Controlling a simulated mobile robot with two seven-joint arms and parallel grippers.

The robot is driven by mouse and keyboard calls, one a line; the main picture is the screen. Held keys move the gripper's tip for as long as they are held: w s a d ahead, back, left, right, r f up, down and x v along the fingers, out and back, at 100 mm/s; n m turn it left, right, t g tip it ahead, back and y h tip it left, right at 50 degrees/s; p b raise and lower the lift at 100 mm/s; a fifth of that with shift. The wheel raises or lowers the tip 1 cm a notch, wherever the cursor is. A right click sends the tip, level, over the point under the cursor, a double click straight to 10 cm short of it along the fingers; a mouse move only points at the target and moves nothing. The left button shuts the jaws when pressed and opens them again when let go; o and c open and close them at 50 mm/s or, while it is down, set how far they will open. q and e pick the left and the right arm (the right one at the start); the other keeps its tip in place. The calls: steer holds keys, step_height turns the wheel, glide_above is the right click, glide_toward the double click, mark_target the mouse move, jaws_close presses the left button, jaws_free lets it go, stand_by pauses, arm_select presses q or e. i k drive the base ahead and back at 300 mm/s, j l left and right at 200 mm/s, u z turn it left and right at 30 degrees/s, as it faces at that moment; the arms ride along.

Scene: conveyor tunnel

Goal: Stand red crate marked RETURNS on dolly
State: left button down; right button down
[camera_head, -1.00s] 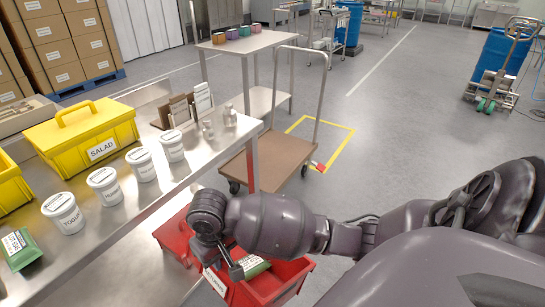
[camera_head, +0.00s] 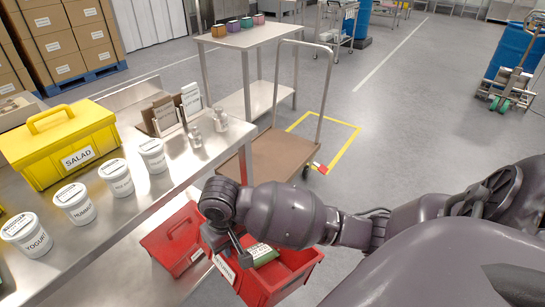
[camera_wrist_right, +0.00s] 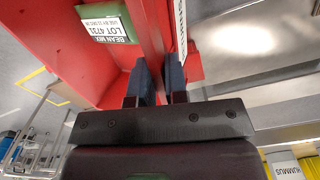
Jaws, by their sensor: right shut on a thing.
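A red crate (camera_head: 282,285) with a white label (camera_head: 223,268) is held by my right gripper (camera_head: 222,243) at its near-left wall. The label is too small to read surely. In the right wrist view the fingers (camera_wrist_right: 155,88) straddle the crate's red wall (camera_wrist_right: 148,25). A green BEAN MIX packet (camera_head: 262,253) lies inside the crate; it also shows in the wrist view (camera_wrist_right: 108,22). The dolly (camera_head: 272,158), with a brown deck and a grey push handle, stands beyond the crate. Its deck is empty. My left gripper is out of view.
A second red crate (camera_head: 178,238) stands beside the held one, partly under the steel bench (camera_head: 110,235). The bench holds white tubs (camera_head: 75,202) and a yellow SALAD box (camera_head: 60,145). A yellow floor marking (camera_head: 345,150) lies by the dolly. Floor to the right is open.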

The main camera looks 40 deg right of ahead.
mark_target(269, 158)
steer(key=i+l, duration=0.15)
steer(key=l, duration=0.35)
steer(key=i+l, duration=0.15)
steer(key=l, duration=0.3)
steer(key=i+l+z, duration=0.1)
steer(key=l, duration=0.4)
steer(key=i+l, duration=0.25)
steer(key=l, duration=0.25)
steer(key=i+l+z, duration=0.1)
steer(key=l, duration=0.35)
steer(key=i+l, duration=0.25)
steer(key=l, duration=0.2)
steer(key=i+l, duration=0.2)
steer(key=l, duration=0.3)
steer(key=i+l+z, duration=0.1)
steer(key=l, duration=0.35)
steer(key=i+l, duration=0.35)
